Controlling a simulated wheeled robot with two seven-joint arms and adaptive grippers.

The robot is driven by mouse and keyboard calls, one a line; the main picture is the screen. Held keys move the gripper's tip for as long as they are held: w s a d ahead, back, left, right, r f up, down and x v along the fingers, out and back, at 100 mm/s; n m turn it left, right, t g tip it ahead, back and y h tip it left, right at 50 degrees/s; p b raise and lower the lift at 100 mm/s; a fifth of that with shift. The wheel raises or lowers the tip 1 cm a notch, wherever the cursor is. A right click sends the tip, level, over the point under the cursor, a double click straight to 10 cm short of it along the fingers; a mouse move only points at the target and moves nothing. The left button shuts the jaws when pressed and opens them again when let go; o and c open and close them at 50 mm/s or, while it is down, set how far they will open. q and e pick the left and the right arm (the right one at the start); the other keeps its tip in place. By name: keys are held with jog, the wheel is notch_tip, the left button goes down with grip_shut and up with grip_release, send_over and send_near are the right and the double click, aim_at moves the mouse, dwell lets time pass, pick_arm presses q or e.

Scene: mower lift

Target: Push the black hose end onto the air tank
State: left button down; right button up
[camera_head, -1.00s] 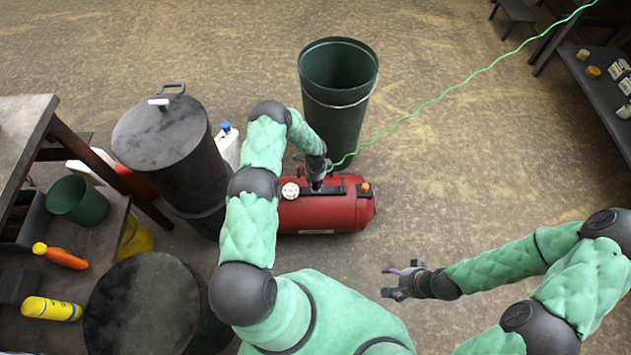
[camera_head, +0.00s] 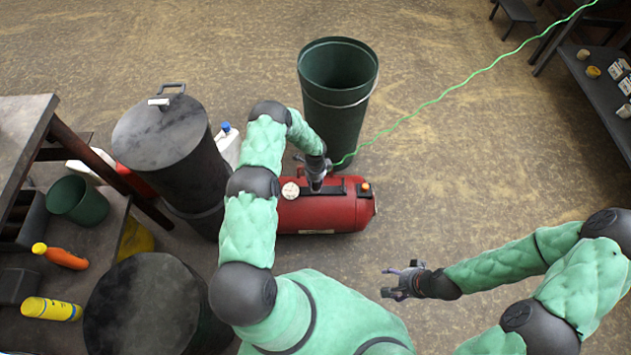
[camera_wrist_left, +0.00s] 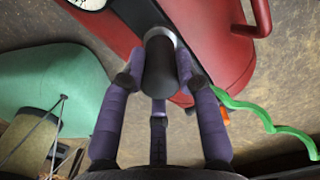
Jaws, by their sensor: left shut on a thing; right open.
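The red air tank (camera_head: 345,215) lies on the floor in the head view, and its top fills the upper part of the left wrist view (camera_wrist_left: 222,40). My left gripper (camera_head: 316,185) is over the top of the tank. In the left wrist view its purple fingers (camera_wrist_left: 160,88) are shut around the black hose end (camera_wrist_left: 160,65). The far end of the hose end meets a silver ring at the tank; how far it sits on is hidden. My right gripper (camera_head: 390,281) is open and empty, right of the tank and nearer to me.
A light green hose (camera_head: 430,102) runs from near my left gripper to the upper right. A dark green bin (camera_head: 340,110) stands just behind the tank. A black drum (camera_head: 170,150) stands left of it. The tank has a round gauge (camera_head: 290,190).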

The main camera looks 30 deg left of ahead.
pick_arm(q)
jog(key=shift+f, duration=0.6)
jog(key=c, duration=1.2)
grip_release()
jog(key=shift+r+p, duration=3.15)
jog(key=shift+r, duration=2.4)
